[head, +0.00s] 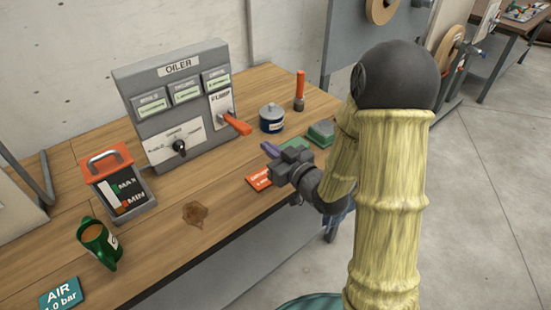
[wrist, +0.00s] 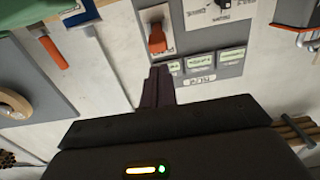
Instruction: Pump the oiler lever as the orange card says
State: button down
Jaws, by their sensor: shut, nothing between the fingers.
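The grey oiler panel (head: 212,75) stands on the bench in the head view. Its orange pump lever (head: 235,123) sticks out at the panel's lower right, under the PUMP label, pointing toward the front right. In the wrist view the lever (wrist: 157,40) appears beyond my fingertips. My gripper (head: 266,148) has dark purple fingers, shut and empty, in front of and to the right of the lever, with a gap in the head view. The fingers also show in the wrist view (wrist: 158,72). The orange card (head: 257,180) lies on the bench, partly hidden by my gripper; its text is unreadable.
A brown stain (head: 195,213) marks clear bench.

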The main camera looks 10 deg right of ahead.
jog(key=shift+s+f+b, duration=0.15)
jog(key=shift+f+b, duration=0.1)
jog(key=shift+b, duration=0.6)
jog(key=b+v, duration=0.1)
jog(key=b, duration=0.2)
jog(key=shift+s+d+b, duration=0.2)
jog(key=shift+s+b, duration=0.1)
jog(key=shift+b, duration=0.1)
jog(key=shift+r, duration=0.2)
jog(key=w+a+r+g+h+p, duration=0.1)
jog(key=w+r+g+h+p, duration=0.1)
jog(key=r+p, duration=0.8)
jog(key=shift+w+a+g+p, duration=0.35)
jog(key=shift+w+g+p, duration=0.4)
jog(key=shift+p, duration=0.2)
jog(key=shift+w, duration=0.1)
